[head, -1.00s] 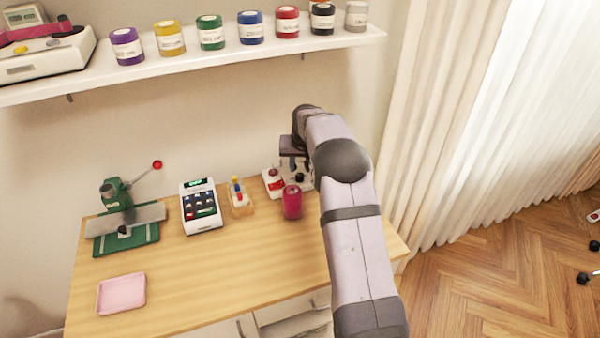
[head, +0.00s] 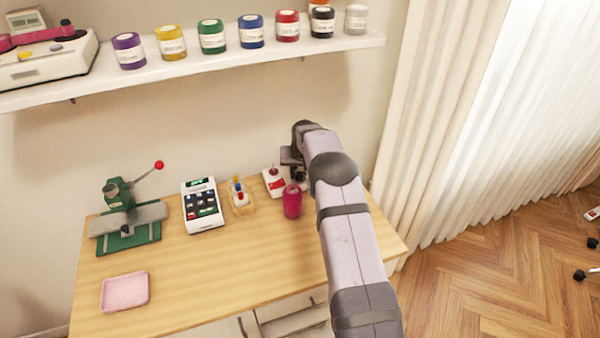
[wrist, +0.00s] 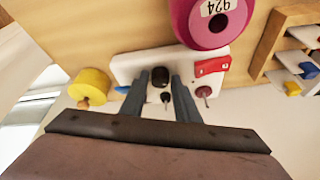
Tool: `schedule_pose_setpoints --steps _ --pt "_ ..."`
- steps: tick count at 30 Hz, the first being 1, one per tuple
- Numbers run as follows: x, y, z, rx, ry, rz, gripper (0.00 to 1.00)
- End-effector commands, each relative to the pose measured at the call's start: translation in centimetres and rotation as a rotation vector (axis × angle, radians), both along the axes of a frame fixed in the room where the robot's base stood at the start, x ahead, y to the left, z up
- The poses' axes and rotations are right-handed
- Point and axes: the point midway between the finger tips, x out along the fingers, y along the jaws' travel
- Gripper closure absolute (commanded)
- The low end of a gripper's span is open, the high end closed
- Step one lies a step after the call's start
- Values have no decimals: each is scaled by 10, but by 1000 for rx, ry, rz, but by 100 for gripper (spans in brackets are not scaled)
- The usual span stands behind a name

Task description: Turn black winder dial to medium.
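The winder is a white base with a red label, at the right rear of the table in the head view (head: 273,183) and in the middle of the wrist view (wrist: 128,64). Its black dial (wrist: 160,75) shows in the wrist view as a dark round knob, with a thin pin beside it. My gripper (wrist: 158,82) is open, with one finger on each side of the dial. I cannot tell whether the fingers touch it. In the head view my arm mostly hides the dial. No dial markings can be read.
A magenta thread spool (head: 292,202) stands close in front of the winder, also in the wrist view (wrist: 211,18). A wooden holder (head: 241,197), a keypad device (head: 202,207) and a green press (head: 125,225) stand left. A yellow spool (wrist: 89,87) is beside the winder.

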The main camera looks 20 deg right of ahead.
Motion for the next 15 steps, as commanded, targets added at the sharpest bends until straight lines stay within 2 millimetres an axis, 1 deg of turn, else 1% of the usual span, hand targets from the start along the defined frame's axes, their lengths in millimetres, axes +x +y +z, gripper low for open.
schedule_pose_setpoints --steps 1,3,11,15 --pt "0 0 0 0 0 0 84" --pt "0 0 0 0 0 0 100" --pt "0 0 0 0 1 -10 100" --pt "0 1 -1 1 0 -43 100"
